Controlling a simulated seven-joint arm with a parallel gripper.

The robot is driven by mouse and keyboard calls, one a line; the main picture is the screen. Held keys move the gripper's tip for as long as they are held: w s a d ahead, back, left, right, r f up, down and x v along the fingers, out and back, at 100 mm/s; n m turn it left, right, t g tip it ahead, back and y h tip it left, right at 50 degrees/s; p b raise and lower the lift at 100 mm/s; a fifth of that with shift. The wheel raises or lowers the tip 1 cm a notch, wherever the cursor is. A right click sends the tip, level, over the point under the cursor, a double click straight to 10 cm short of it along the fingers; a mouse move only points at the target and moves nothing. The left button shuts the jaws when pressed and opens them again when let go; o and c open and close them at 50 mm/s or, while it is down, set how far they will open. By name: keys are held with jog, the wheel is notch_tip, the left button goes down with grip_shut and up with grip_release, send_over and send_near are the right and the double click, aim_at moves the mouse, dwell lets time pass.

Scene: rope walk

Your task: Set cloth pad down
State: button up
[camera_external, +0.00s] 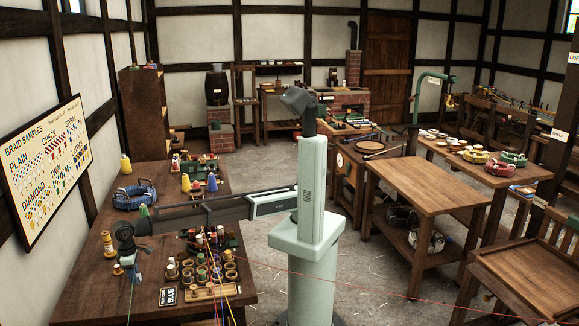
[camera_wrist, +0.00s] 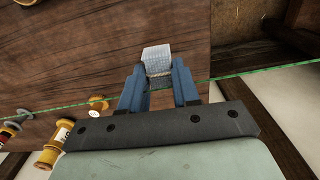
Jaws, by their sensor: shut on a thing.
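In the wrist view my gripper (camera_wrist: 159,85) has its two blue fingers shut on the cloth pad (camera_wrist: 157,58), a small pale, grid-textured piece that sticks out beyond the fingertips. The wooden table top (camera_wrist: 75,45) lies beneath it, near the table's edge. I cannot tell whether the pad touches the wood. In the external view my gripper (camera_external: 138,277) is low over the front left of the wooden table (camera_external: 85,295). The pad is too small to make out there.
A green line (camera_wrist: 260,70) runs across the wrist view, passing at the gripper. Yellow spools (camera_wrist: 62,132) lie at the lower left. A blue basket (camera_external: 134,196) sits farther back.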

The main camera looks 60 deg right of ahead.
jog(key=shift+r, duration=0.65)
jog(key=shift+w+d+r, duration=0.1)
jog(key=shift+w+d, duration=0.1)
jog(key=shift+w, duration=0.25)
jog(key=w+d+m, duration=0.4)
jog(key=w+d, duration=2.5)
jog(key=w, duration=0.1)
jog(key=shift+s+d+f+n, duration=0.15)
jog(key=shift+f+n, duration=0.55)
jog(key=shift+f, duration=0.95)
jog(key=shift+s+a+f+n, duration=0.1)
jog(key=shift+s+f+n, duration=0.15)
jog(key=shift+f+n, duration=0.9)
jog(key=shift+s+d+f+n, duration=0.1)
jog(key=shift+s+f+n, duration=0.15)
jog(key=shift+f, duration=1.85)
jog(key=shift+f, duration=0.15)
